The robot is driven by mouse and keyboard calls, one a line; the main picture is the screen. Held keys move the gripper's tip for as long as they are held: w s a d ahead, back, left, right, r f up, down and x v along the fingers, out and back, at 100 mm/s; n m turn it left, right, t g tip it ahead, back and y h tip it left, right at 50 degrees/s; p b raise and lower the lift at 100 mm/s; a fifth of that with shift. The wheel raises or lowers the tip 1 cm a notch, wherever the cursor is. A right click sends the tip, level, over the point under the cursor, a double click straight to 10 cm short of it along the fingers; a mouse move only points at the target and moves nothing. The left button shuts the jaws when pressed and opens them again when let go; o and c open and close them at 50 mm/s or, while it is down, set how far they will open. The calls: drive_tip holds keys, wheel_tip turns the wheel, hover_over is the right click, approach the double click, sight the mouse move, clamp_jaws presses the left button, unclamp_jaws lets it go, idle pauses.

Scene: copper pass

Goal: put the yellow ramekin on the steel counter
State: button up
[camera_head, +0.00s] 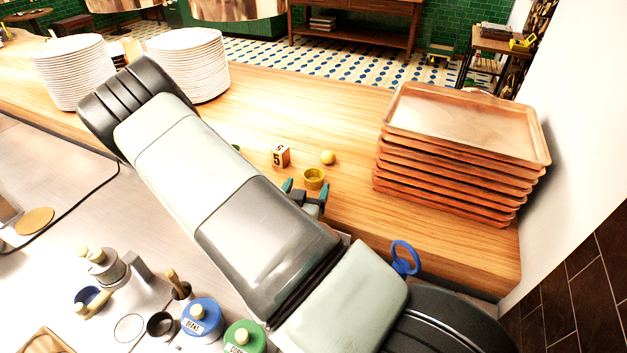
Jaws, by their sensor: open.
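The yellow ramekin (314,179) stands upright on the wooden counter, near the middle of the view. My gripper (308,196) is open, with its teal-tipped fingers just on the near side of the ramekin. I cannot tell whether a finger touches it. The grey steel counter (52,262) lies below and left of the wooden counter (345,124). My arm crosses the middle of the view and hides part of both counters.
A number 5 block (281,156) and a yellow ball (328,157) sit just beyond the ramekin. Stacked copper trays (448,150) stand right, plates (190,62) far left. Blue (202,318) and green (245,338) canisters crowd the front; the steel counter's left middle has free room.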

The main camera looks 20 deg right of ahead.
sight(311, 182)
drive_tip(key=x, duration=0.6)
drive_tip(key=shift+w+d+f, duration=0.2)
drive_tip(key=shift+d, duration=0.1)
